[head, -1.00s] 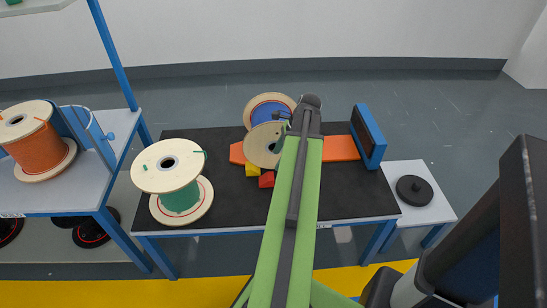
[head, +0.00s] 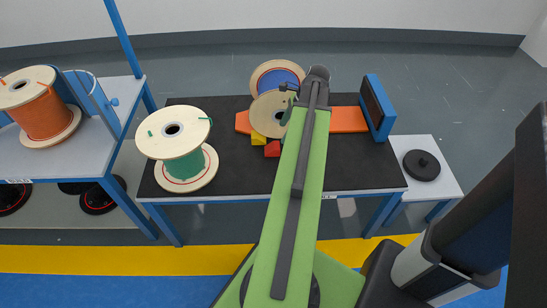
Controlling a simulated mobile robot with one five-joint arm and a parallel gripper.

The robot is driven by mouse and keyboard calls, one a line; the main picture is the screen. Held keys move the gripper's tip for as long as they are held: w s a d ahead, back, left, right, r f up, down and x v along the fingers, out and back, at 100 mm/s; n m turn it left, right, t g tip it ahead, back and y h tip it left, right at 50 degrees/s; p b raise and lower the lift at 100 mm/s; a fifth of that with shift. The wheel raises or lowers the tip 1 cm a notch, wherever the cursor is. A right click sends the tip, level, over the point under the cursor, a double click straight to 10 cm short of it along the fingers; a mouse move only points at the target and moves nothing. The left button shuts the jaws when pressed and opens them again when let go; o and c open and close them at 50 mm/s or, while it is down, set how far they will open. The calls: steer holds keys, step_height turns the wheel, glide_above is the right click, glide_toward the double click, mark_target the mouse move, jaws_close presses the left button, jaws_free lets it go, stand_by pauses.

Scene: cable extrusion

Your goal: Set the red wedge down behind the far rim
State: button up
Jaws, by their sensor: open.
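The small red wedge (head: 272,149) lies on the black table top (head: 230,170), at the near side of a spool that stands on its rims. The spool's near rim (head: 268,118) is pale wood, and its far rim (head: 262,72) shows behind it with blue cable. A yellow wedge (head: 258,139) sits left of the red one, by the near rim. My gripper (head: 290,89) is over the spool, above and beyond the red wedge, partly hidden by my green arm. It is open and holds nothing that I can see.
An orange bar (head: 348,120) runs beneath the spool. A blue-framed dark panel (head: 378,107) stands at the table's right end. A green-cable spool (head: 182,152) stands upright at the left. The black surface between that spool and the wedges is bare.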

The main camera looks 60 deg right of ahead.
mark_target(274, 145)
steer(key=b+x, duration=0.8)
steer(key=x, duration=0.2)
steer(key=shift+w+a+f, duration=0.1)
steer(key=shift+w, duration=0.1)
jaws_close()
steer(key=shift+r+p, duration=0.8)
step_height(274, 145, up, 4)
steer(key=p, duration=0.4)
steer(key=shift+s, duration=0.1)
steer(key=s+d+r+p, duration=0.1)
steer(key=s+r+p, duration=0.45)
steer(key=s, duration=0.45)
step_height(274, 145, up, 23)
steer(key=s+p, duration=0.1)
steer(key=p, duration=2.2)
steer(key=shift+d, duration=0.3)
